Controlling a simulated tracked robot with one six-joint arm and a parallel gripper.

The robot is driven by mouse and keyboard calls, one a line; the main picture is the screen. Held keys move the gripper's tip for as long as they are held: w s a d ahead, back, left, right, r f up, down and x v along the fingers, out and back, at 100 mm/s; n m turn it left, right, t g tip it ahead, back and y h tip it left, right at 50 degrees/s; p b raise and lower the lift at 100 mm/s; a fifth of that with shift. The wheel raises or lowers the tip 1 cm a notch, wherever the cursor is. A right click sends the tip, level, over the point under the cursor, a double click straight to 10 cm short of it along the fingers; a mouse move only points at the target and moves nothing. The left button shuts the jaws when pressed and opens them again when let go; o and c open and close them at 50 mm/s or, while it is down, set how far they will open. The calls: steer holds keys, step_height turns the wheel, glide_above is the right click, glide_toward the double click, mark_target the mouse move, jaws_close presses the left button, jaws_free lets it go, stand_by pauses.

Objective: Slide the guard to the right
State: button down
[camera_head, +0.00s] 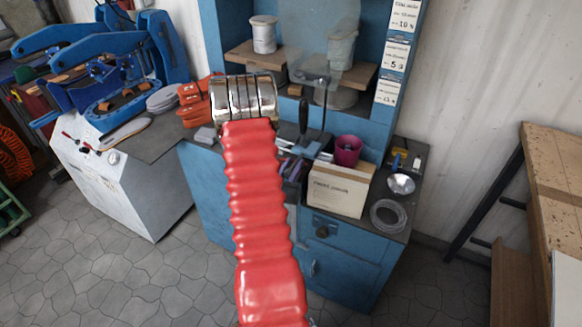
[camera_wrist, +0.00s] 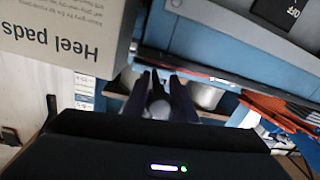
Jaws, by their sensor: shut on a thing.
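The guard (camera_head: 318,40) looks like a see-through panel in front of the blue cabinet's shelves in the head view. Its edges are faint. My red-sleeved arm reaches up to the left of it, and its metal cuff hides my gripper in that view. In the wrist view my gripper (camera_wrist: 162,88) has its dark fingers close together. They are shut on a small pale thing between them, which looks like part of the guard, though its outline is mostly hidden.
A beige box (camera_head: 338,190), a magenta cup (camera_head: 347,151) and a wire coil (camera_head: 388,216) stand on the blue bench. A box marked "Heel pads" (camera_wrist: 65,30) is close by in the wrist view, upside down. Orange parts (camera_head: 193,101) lie left of the cuff.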

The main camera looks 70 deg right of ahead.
steer(key=c, duration=1.5)
jaws_free()
steer(key=shift+w, duration=0.1)
steer(key=shift+o, duration=0.2)
steer(key=a, duration=1.3)
steer(key=shift+a, duration=0.35)
steer(key=shift+c, duration=0.5)
